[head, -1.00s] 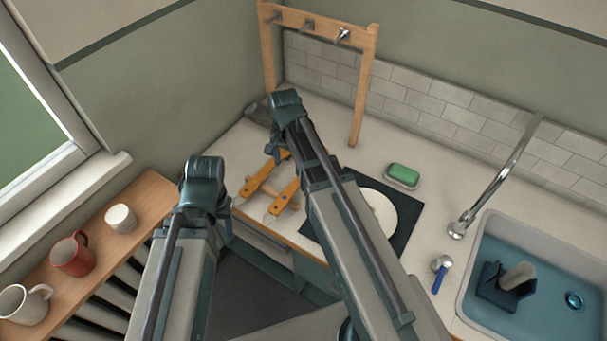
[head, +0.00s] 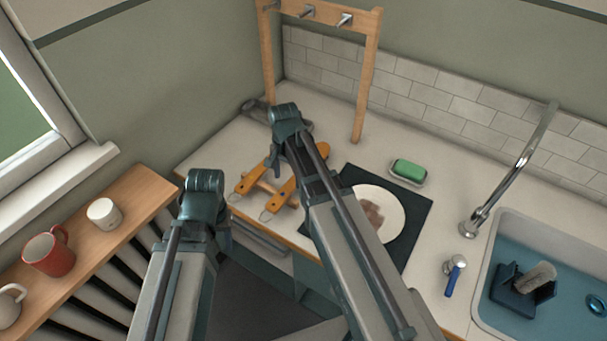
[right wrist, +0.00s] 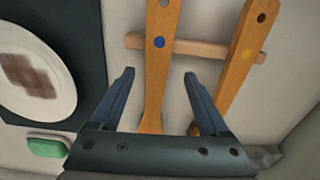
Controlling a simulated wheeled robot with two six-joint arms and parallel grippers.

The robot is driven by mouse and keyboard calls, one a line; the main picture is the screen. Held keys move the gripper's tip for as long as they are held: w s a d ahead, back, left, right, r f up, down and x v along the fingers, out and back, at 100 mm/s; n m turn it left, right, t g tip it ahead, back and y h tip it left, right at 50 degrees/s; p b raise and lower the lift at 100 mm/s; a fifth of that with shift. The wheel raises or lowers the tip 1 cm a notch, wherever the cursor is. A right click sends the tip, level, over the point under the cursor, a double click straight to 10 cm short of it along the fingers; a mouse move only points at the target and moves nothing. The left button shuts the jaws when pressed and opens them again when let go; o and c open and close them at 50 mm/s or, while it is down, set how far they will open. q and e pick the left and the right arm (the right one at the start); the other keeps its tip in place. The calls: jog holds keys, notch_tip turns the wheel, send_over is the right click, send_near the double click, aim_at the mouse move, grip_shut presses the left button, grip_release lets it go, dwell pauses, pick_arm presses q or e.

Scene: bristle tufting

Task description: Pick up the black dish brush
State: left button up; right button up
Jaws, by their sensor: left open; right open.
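Two wooden handles lie side by side across a wooden rest (right wrist: 195,47) on the counter. The blue-dotted handle (right wrist: 158,22) runs between the fingers of my right gripper (right wrist: 157,78), which is open and empty. The yellow-dotted handle (right wrist: 240,67) is right of it in the right wrist view. In the head view they are the orange handles (head: 252,177) and (head: 284,196). Their far ends are covered by my gripper, so I cannot tell which, if either, is the black dish brush. My left gripper (head: 222,232) is mostly hidden behind its arm, away from the handles.
A white plate (head: 388,222) with a brown smear sits on a dark mat (head: 414,217). A green sponge (head: 408,169) lies behind it. A wooden hook frame (head: 366,90) stands over the counter's back. The sink (head: 487,290) is right; mugs (head: 50,255) stand left.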

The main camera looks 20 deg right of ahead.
aim_at(289, 187)
jog(key=shift+s+f+b, duration=0.15)
jog(key=shift+f+b, duration=1.15)
jog(key=shift+f, duration=0.05)
jog(key=shift+s+f+b, duration=0.1)
jog(key=shift+f+b, duration=1.15)
jog(key=shift+f, duration=0.1)
jog(key=shift+r, duration=0.1)
grip_shut()
